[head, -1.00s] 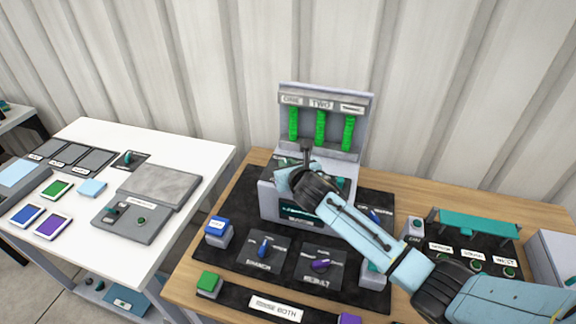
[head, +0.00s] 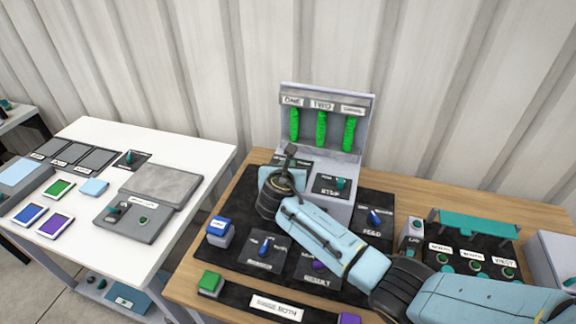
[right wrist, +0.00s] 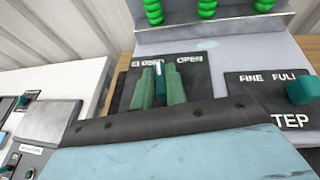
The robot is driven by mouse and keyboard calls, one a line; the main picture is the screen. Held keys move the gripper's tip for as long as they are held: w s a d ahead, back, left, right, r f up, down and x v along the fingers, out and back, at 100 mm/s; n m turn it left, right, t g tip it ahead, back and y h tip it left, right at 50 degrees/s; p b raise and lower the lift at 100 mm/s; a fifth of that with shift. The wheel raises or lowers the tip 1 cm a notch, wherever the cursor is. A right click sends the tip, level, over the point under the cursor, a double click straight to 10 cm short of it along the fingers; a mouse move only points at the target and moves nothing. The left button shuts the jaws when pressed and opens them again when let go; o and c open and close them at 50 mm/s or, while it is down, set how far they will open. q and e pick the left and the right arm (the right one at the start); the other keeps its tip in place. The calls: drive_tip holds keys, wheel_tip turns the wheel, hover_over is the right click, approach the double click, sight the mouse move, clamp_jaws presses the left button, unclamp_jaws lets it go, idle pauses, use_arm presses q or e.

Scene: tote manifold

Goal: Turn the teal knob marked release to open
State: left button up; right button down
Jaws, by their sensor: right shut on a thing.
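The teal knob (right wrist: 160,80) stands on a dark plate (right wrist: 122,90) lettered CLOSED and OPEN in the right wrist view. Its white mark points up between the two words, nearer CLOSED. The word release is not visible; the lower part of the plate is hidden by my gripper. My right gripper (right wrist: 161,90) has its two green fingers on either side of the knob, shut on it. In the head view my right arm covers the knob, and only a strip of its plate (head: 302,166) shows. My left gripper is not in view.
A STEP plate (head: 332,184) with another teal knob (head: 340,183) lies just right of my gripper. An upright panel (head: 326,100) with green columns stands behind. Further knobs and blocks crowd the black mat (head: 238,200). A white table (head: 190,150) stands at left.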

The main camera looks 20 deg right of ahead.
drive_tip(key=m+g+h, duration=0.1)
drive_tip(key=m+h+b, duration=0.1)
drive_tip(key=m+h, duration=0.1)
drive_tip(key=shift+w+a+f+g, duration=0.1)
drive_tip(key=shift+a+g, duration=0.1)
drive_tip(key=shift+g, duration=0.2)
drive_tip(key=m+g+h+b, duration=0.1)
drive_tip(key=m+g+b, duration=0.1)
drive_tip(key=b, duration=0.3)
drive_tip(key=m+g+h+b, duration=0.2)
drive_tip(key=m+g+b, duration=0.1)
drive_tip(key=b, duration=0.1)
drive_tip(key=shift+w+a+f+h+b, duration=0.1)
drive_tip(key=shift+w+f+h+b, duration=0.1)
drive_tip(key=shift+h+b, duration=0.15)
drive_tip(key=shift+r+m+g+b, duration=0.2)
drive_tip(key=shift+m+g+b, duration=0.35)
drive_tip(key=shift+b, duration=0.3)
drive_tip(key=c, duration=1.4)
unclamp_jaws()
drive_tip(key=shift+c, duration=0.2)
drive_tip(key=shift+r, duration=0.1)
